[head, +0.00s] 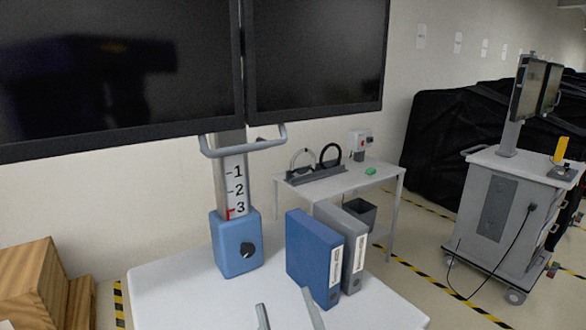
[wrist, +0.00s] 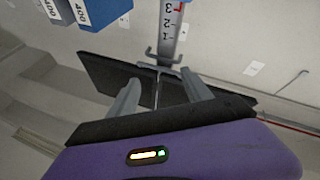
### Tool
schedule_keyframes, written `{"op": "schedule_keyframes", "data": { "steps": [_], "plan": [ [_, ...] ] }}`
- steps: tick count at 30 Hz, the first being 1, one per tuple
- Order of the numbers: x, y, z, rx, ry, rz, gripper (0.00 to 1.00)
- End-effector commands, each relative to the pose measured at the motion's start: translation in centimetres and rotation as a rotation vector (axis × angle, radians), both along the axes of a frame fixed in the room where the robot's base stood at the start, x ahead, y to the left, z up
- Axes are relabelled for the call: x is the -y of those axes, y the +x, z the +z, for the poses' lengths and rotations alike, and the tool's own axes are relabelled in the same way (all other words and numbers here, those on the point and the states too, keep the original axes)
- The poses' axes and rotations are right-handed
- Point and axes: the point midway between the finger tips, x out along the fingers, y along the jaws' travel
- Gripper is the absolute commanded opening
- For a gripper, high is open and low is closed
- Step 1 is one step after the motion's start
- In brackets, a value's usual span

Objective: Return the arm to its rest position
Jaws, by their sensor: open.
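My gripper (head: 288,312) shows at the bottom middle of the head view, in front of the near white cart (head: 180,295). Its two grey fingers are spread apart with nothing between them. In the wrist view my gripper (wrist: 160,95) is also open and empty, with its purple body below. Beyond the fingers are the column with the number scale (wrist: 170,30) and the dark monitors (wrist: 118,82), seen upside down. The rest of my arm is not in view in the head view.
A blue binder (head: 312,255) and a grey binder (head: 352,250) stand on the near cart, beside the blue box with a black knob (head: 236,245). Two monitors (head: 315,60) hang above. A side table (head: 340,180), another cart (head: 500,200) and wooden boxes (head: 30,285) stand around.

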Motion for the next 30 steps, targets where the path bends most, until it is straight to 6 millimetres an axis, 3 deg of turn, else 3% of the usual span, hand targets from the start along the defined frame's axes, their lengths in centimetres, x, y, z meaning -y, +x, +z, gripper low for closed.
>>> {"op": "schedule_keyframes", "data": {
  "steps": [6, 15, 24, 30],
  "plan": [
    [5.5, -5.9, -3.8, -0.133, 0.21, -0.064, 0.58],
    [12.6, -15.3, -8.6, -0.304, 0.36, -0.172, 0.58],
    [18.3, -25.5, -11.6, -0.49, 0.346, -0.269, 0.58],
    [20.7, -31.2, -13.1, -0.627, 0.261, -0.302, 0.58]
  ]
}}
